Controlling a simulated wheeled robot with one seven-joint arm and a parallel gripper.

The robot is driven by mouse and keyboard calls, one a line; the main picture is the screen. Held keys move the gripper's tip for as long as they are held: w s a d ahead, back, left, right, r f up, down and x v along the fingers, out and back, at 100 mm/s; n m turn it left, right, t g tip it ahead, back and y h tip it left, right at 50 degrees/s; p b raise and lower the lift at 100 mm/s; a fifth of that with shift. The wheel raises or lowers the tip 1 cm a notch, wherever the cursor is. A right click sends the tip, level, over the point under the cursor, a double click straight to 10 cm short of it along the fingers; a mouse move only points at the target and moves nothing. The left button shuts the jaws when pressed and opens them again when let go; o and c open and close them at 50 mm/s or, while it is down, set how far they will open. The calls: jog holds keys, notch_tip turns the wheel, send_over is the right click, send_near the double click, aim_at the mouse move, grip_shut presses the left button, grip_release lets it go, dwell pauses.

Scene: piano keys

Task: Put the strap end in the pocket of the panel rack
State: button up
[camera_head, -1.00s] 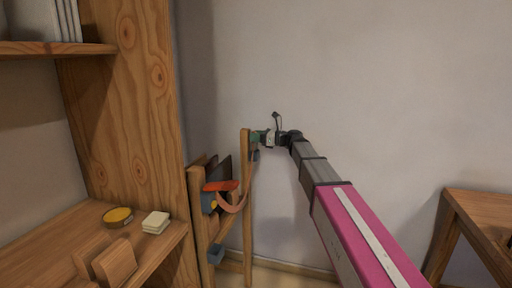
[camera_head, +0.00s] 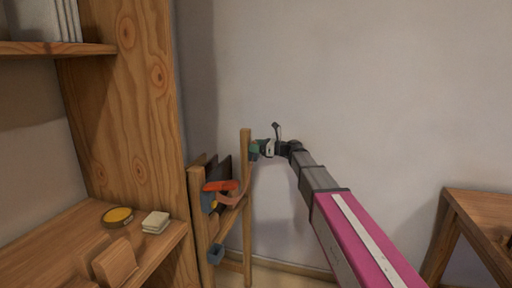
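The panel rack (camera_head: 246,170) is a wooden frame with dark panels (camera_head: 224,171) leaning in it, standing beside the wooden shelf unit. A pinkish-tan strap (camera_head: 234,199) hangs in a curve from an orange-red piece (camera_head: 221,186) across the rack, and its far end rises toward my gripper. A small blue pocket-like box (camera_head: 216,254) sits low on the rack's front. My gripper (camera_head: 254,149) is by the top of the rack's right post, at the end of my outstretched arm. Its fingers are too small to read, and I cannot tell whether it holds the strap end.
The shelf unit (camera_head: 132,100) stands close to the rack's left. Its lower board carries a yellow round tin (camera_head: 118,216), a cream stack (camera_head: 156,222) and wooden blocks (camera_head: 115,262). A wooden table (camera_head: 483,218) stands at the far right. The wall behind is bare.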

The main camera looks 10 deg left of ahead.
jog(key=shift+d+r, duration=0.1)
jog(key=shift+d, duration=0.1)
jog(key=s+d, duration=0.1)
jog(key=d, duration=1)
jog(key=shift+s+d, duration=0.25)
jog(key=shift+s, duration=0.1)
jog(key=s+d+f+n+g+h, duration=0.1)
jog(key=s+d+f+n+h, duration=0.4)
jog(key=f, duration=0.5)
jog(key=s+d+f+n+h, duration=0.3)
jog(key=s+d+f, duration=0.3)
jog(key=f, duration=0.4)
jog(key=s+d+f+n+g+h, duration=0.1)
jog(key=s+d+f+n+h, duration=0.35)
jog(key=s+f, duration=0.35)
jog(key=s+d+f+n+h, duration=0.5)
jog(key=s+d+f+n, duration=0.2)
jog(key=d, duration=0.2)
jog(key=shift+f+g, duration=0.3)
jog(key=shift+s, duration=0.1)
